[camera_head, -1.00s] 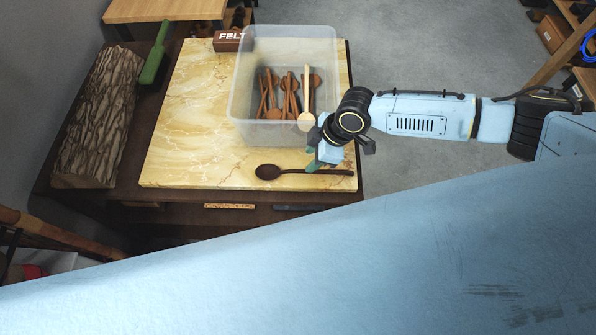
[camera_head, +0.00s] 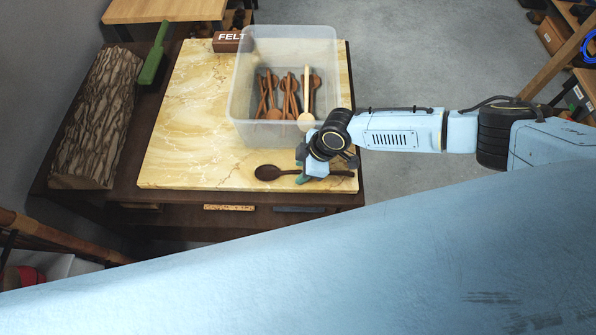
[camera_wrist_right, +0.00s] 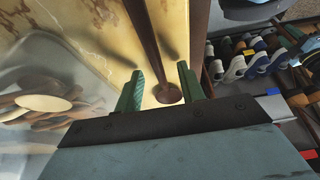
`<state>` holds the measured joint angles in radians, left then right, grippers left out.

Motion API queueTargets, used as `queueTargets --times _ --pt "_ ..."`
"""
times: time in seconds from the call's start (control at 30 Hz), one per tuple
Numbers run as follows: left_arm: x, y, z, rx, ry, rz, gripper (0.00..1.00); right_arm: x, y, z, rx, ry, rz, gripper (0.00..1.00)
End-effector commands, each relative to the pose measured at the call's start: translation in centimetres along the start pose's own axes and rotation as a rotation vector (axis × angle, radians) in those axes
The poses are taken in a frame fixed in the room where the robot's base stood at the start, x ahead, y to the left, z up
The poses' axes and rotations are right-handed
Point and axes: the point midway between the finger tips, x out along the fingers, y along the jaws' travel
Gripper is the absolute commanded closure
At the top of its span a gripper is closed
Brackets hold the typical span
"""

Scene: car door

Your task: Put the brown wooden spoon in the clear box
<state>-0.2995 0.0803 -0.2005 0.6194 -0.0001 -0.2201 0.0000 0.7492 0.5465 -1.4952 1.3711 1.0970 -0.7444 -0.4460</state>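The dark brown wooden spoon (camera_head: 268,172) lies near the front edge of the marbled board, its bowl to the left and handle to the right. My right gripper (camera_head: 303,167) is over the handle and hides part of it. In the right wrist view the green fingers of my gripper (camera_wrist_right: 159,72) are apart, with the spoon handle (camera_wrist_right: 148,38) running between them; whether they touch it is unclear. The clear box (camera_head: 240,100) stands behind the gripper on the board, holding several reddish-brown spoons (camera_head: 273,113) and a pale one (camera_head: 306,95). My left gripper is out of view.
A log (camera_head: 98,120) lies at the table's left, beside a green brush (camera_head: 153,62). A box marked FELT (camera_head: 227,42) is behind the board (camera_head: 185,130). The board's left part is clear. Shoes (camera_wrist_right: 235,67) show on a rack in the right wrist view.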

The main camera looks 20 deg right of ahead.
Motion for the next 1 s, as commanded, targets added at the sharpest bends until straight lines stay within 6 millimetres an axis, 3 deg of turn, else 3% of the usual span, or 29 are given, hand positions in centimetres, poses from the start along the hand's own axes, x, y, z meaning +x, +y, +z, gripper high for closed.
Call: queueTargets --times 0.67,0.93,1.0 --pt "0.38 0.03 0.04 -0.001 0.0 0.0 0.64 0.44 0.0 0.21 0.001 -0.001 0.0 0.62" --pt "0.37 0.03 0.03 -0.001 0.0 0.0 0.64 0.44 -0.01 0.2 0.0 0.0 0.0 0.98" --pt "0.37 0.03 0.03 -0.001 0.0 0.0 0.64 0.44 0.0 0.21 0.0 0.0 0.0 1.0"
